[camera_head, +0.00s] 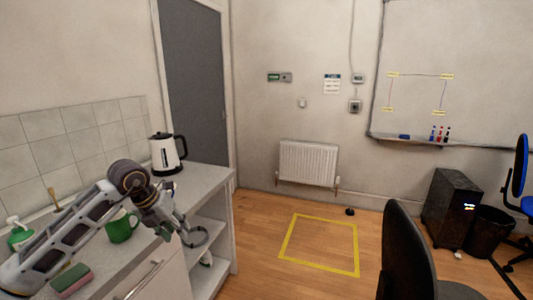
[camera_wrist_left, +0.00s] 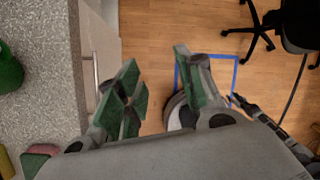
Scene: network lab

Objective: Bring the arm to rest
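My left arm comes in from the left in the head view, bent over the counter (camera_head: 198,181). Its gripper (camera_head: 186,231) hangs at the counter's front edge, near the open shelves. In the left wrist view the same gripper (camera_wrist_left: 155,62) has its green-padded fingers apart, with only floor and the cabinet front showing between them. It holds nothing. A dark jointed part, perhaps of my right arm (camera_wrist_left: 262,115), shows at the right of the wrist view. The head view does not show my right gripper.
A green mug (camera_head: 121,229), sponge (camera_head: 71,281), soap bottle (camera_head: 18,233) and kettle (camera_head: 166,154) stand on the counter near my left arm. A black chair (camera_head: 405,255) is at front right. The floor inside the taped square (camera_head: 320,245) is clear.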

